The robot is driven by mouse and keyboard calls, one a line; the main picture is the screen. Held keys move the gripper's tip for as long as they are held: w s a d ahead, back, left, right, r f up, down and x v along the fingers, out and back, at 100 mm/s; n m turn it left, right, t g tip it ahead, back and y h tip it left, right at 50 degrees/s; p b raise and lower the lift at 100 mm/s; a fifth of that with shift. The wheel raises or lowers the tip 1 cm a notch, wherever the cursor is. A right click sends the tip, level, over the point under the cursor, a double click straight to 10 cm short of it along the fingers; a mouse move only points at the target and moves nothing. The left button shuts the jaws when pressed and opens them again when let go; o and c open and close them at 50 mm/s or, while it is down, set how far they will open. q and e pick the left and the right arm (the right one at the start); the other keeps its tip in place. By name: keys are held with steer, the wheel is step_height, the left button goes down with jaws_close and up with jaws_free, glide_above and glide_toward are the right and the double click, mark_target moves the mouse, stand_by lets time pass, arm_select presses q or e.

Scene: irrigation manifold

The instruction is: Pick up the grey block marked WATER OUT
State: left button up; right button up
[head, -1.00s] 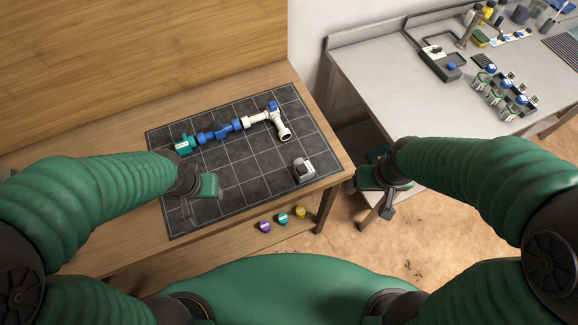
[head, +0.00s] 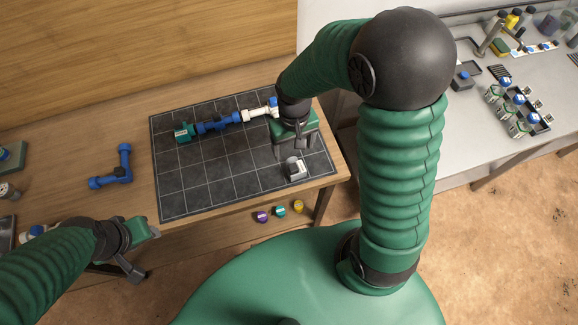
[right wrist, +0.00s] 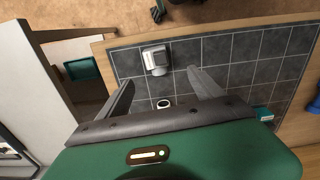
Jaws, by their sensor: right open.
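The grey block (head: 294,170) stands on the dark gridded mat (head: 200,185) near its right front corner. It has a pale label whose writing is too small to read. My right gripper (head: 297,152) is over the mat, just behind the block in the picture. In the right wrist view its open fingers (right wrist: 160,77) are spread, and the grey block (right wrist: 155,60) shows beyond the fingertips, between their lines, with nothing held. My left gripper (head: 148,255) is at the table's front edge, left of the mat; its jaw opening is unclear.
A blue pipe piece (head: 112,175) lies left of the mat. Small coloured caps (head: 280,210) sit below the table's front edge. A grey bench stands right.

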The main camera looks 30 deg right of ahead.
mark_target(292, 165)
step_height(292, 165, down, 8)
steer(key=shift+a+f, duration=0.1)
steer(key=shift+a, duration=0.05)
steer(key=f, duration=0.2)
steer(key=d+f, duration=0.1)
steer(key=f+p, duration=0.1)
steer(key=f, duration=0.1)
steer(key=shift+d+f, duration=0.25)
steer(key=shift+f, duration=0.25)
steer(key=shift+a, duration=0.25)
steer(key=c, duration=0.3)
steer(key=shift+d, duration=0.1)
jaws_close()
